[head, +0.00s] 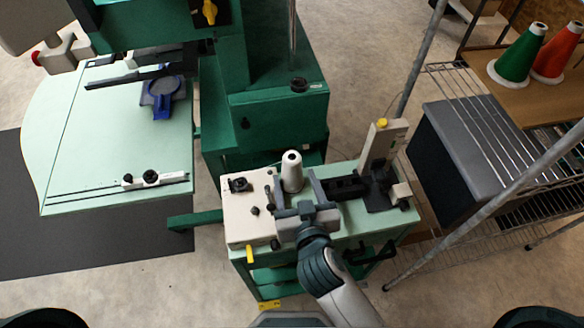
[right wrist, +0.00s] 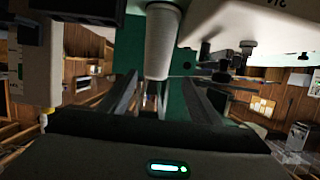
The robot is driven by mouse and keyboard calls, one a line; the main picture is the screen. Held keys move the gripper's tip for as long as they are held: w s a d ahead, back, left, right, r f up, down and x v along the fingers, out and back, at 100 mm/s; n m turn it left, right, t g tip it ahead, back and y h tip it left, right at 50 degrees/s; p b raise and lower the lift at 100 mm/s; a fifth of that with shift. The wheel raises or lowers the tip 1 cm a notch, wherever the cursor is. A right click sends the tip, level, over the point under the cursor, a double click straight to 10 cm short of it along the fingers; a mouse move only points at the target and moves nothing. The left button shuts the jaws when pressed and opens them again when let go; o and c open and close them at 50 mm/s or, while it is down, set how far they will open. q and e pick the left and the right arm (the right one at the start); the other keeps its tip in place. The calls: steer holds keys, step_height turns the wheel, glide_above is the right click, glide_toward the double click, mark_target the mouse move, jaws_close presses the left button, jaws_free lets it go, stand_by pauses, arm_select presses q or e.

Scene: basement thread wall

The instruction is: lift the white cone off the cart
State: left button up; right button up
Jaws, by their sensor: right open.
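The white cone (head: 292,172) stands upright on the green cart (head: 345,235), by the cream box. My right gripper (head: 295,183) is open, low over the cart, with one finger on each side of the cone's near side. The cone's base is partly hidden by the gripper in the head view. My left gripper is not in view.
A cream control box (head: 247,205) with black knobs sits left of the cone. A cream upright (head: 382,147) and black fixture stand right. The green machine (head: 265,105) rises behind. A wire rack (head: 490,130) stands right; green (head: 519,55) and red (head: 555,55) cones are beyond.

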mark_target(294, 167)
steer(key=shift+w+a+f, duration=0.1)
steer(key=shift+w+f, duration=0.05)
steer(key=shift+w, duration=0.3)
steer(key=shift+w+p, duration=0.55)
steer(key=w+p, duration=0.1)
steer(key=w, duration=0.2)
steer(key=shift+f+p, duration=0.2)
steer(key=shift+p, duration=0.1)
steer(key=shift+w+a+f, duration=0.15)
steer(key=shift+w+f, duration=0.15)
steer(key=shift+w, duration=0.2)
steer(key=shift+c, duration=0.5)
jaws_close()
